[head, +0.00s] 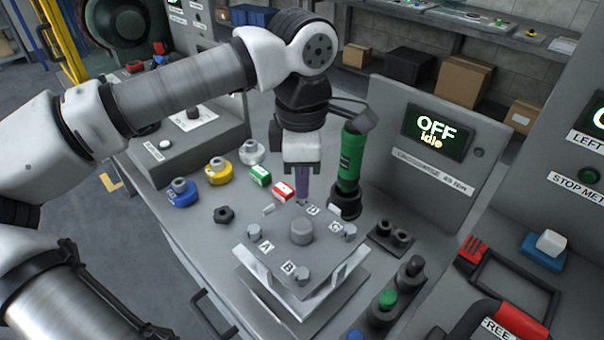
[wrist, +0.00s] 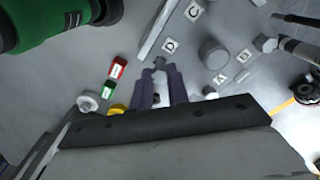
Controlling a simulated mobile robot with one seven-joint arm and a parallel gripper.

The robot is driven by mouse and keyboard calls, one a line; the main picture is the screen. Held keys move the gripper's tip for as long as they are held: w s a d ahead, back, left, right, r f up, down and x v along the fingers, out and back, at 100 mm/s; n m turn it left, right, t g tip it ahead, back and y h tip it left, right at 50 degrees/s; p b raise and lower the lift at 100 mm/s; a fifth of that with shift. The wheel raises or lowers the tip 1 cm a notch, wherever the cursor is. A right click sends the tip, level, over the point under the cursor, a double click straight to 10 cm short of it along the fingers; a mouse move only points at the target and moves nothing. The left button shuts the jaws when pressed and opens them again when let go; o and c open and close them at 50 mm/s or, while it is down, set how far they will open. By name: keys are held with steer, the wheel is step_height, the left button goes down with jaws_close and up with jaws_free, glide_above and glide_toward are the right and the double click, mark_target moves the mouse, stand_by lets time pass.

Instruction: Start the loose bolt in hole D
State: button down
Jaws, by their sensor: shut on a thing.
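The chassis plate (head: 270,235) sits raised on the bench, with a round boss (head: 302,231) at its middle and labels A, B, C and D. Bolts stand beside A (head: 253,248), B (head: 301,273) and C (head: 350,232). My gripper (head: 303,196) points down at the plate's far edge, close to label D (head: 313,211). In the wrist view its purple fingers are shut on the loose bolt (wrist: 160,63), a small grey piece between their tips, near label D. Hole D is hidden by the fingers and bolt; I cannot tell whether the bolt touches it.
A green and black power tool (head: 349,165) stands right behind the plate, close to my gripper. Blue, yellow and white knobs, a red box (head: 283,191), a green box (head: 260,175) and a black nut (head: 224,214) lie left. A panel (head: 430,140) reads OFF, Idle.

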steer(key=shift+f+b, duration=0.5)
steer(key=shift+f, duration=0.1)
stand_by(0.3)
steer(key=shift+f+b, duration=0.5)
steer(key=shift+f, duration=0.1)
steer(key=m, duration=0.3)
steer(key=shift+m, duration=1.1)
steer(key=m, duration=0.2)
steer(key=shift+m, duration=0.3)
steer(key=m, duration=0.2)
steer(key=shift+m+b, duration=0.3)
